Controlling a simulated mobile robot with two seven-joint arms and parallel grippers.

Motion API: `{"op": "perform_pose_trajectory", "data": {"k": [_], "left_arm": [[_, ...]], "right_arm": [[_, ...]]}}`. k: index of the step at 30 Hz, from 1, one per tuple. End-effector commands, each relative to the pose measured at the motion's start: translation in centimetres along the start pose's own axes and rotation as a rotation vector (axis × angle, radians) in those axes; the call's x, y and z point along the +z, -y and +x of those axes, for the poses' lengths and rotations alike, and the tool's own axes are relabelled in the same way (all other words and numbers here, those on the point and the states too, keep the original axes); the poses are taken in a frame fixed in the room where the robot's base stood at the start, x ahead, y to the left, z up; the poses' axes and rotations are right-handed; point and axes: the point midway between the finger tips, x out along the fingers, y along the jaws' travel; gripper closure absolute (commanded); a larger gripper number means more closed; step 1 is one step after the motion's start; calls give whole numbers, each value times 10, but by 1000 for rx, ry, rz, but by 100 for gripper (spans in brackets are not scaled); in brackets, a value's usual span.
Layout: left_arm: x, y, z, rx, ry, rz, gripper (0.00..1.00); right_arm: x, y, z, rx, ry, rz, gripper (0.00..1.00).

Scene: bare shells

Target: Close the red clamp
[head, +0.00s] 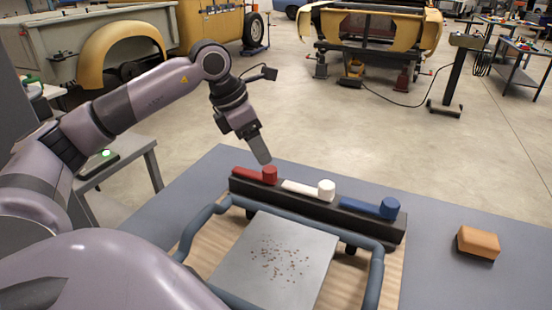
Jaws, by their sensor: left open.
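The red clamp (252,175) is at the left end of a black bar (310,205) on the blue-grey table. Its lever lies flat along the bar, pointing left, with a round knob at its right end. A white clamp (312,190) and a blue clamp (375,208) sit to its right in the same row. My left gripper (261,153) points down just above the red clamp's knob in the picture. It is open and holds nothing; one finger hides the other. I cannot tell whether its tip touches the knob. My right gripper is not in view.
A blue tubular frame (376,275) surrounds a metal plate (275,265) with small brown specks in front of the bar. An orange-brown block (478,243) lies on the table at right. The table between bar and block is clear. Vehicle shells stand farther back.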

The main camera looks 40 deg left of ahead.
Motion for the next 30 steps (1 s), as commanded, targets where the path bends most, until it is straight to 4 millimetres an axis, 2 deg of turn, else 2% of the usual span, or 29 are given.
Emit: {"op": "perform_pose_trajectory", "data": {"k": [6, 12, 22, 23, 28, 30], "left_arm": [[0, 1, 35, -3, -2, 0, 38], [0, 0, 57, -2, -1, 0, 38], [0, 0, 62, 0, 0, 0, 38], [0, 0, 62, 0, 0, 0, 44], [0, 0, 62, 0, 0, 0, 99], [0, 0, 62, 0, 1, 0, 100]], "right_arm": [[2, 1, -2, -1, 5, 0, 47], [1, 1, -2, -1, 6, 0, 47], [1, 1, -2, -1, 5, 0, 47], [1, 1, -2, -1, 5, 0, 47], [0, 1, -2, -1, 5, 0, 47], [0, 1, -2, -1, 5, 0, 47]]}}
